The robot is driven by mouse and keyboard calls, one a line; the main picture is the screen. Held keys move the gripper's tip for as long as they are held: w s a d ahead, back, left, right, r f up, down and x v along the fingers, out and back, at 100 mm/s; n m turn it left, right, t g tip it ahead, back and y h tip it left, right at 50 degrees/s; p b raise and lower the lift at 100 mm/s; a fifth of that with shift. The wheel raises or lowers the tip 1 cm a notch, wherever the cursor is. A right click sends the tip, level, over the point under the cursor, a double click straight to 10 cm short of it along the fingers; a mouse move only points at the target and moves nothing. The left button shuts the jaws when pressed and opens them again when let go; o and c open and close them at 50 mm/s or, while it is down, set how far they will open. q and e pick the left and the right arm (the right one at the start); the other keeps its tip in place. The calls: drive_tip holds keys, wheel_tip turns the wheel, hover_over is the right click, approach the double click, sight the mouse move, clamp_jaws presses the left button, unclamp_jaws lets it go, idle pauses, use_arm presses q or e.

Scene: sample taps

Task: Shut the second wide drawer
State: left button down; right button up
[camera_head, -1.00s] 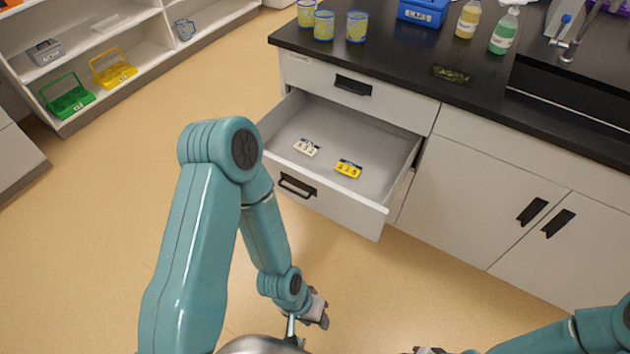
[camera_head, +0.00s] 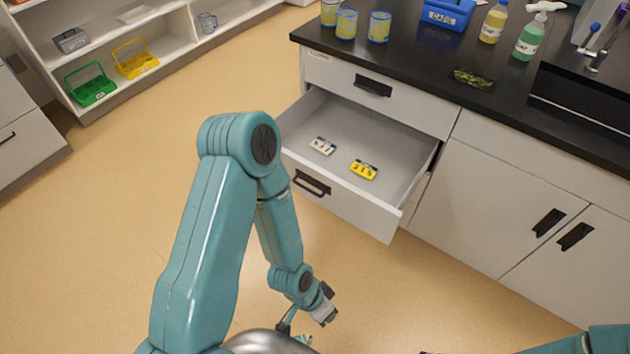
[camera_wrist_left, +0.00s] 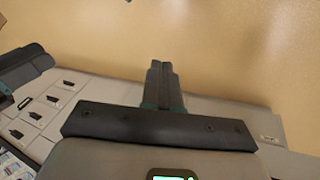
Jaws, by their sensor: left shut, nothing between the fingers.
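The second wide drawer (camera_head: 345,203) stands pulled far out below a shut top drawer (camera_head: 420,109) in the head view. Its front has a dark bar handle (camera_head: 312,183). A white labelled block (camera_head: 323,146) and a yellow labelled block (camera_head: 363,169) lie inside it. My left gripper (camera_head: 327,311) is low over the floor, in front of the drawer and apart from it. Its fingers are together and empty in the left wrist view (camera_wrist_left: 161,82). My right forearm shows at the bottom right, but its gripper is out of the picture.
Cups (camera_head: 346,24), bottles (camera_head: 530,38) and a blue box (camera_head: 447,12) stand on the black worktop (camera_head: 420,66). Shut cupboard doors (camera_head: 490,205) are right of the drawer. Shelves (camera_head: 165,70) stand at the far left. The floor (camera_head: 130,190) before the drawer is clear.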

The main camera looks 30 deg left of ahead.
use_arm(q)
drive_tip(key=w+a+r+m+t+b, duration=0.2)
drive_tip(key=w+m+t+b, duration=0.1)
drive_tip(key=w+m, duration=0.55)
drive_tip(key=m+t+y+b, duration=0.3)
drive_tip(key=m+t+b, duration=0.45)
drive_tip(key=b, duration=0.35)
approach(321, 176)
drive_tip(key=shift+n, duration=0.4)
drive_tip(key=x, duration=0.5)
drive_tip(key=shift+f, duration=0.4)
drive_tip(key=shift+w, duration=0.55)
drive_tip(key=shift+d, duration=0.1)
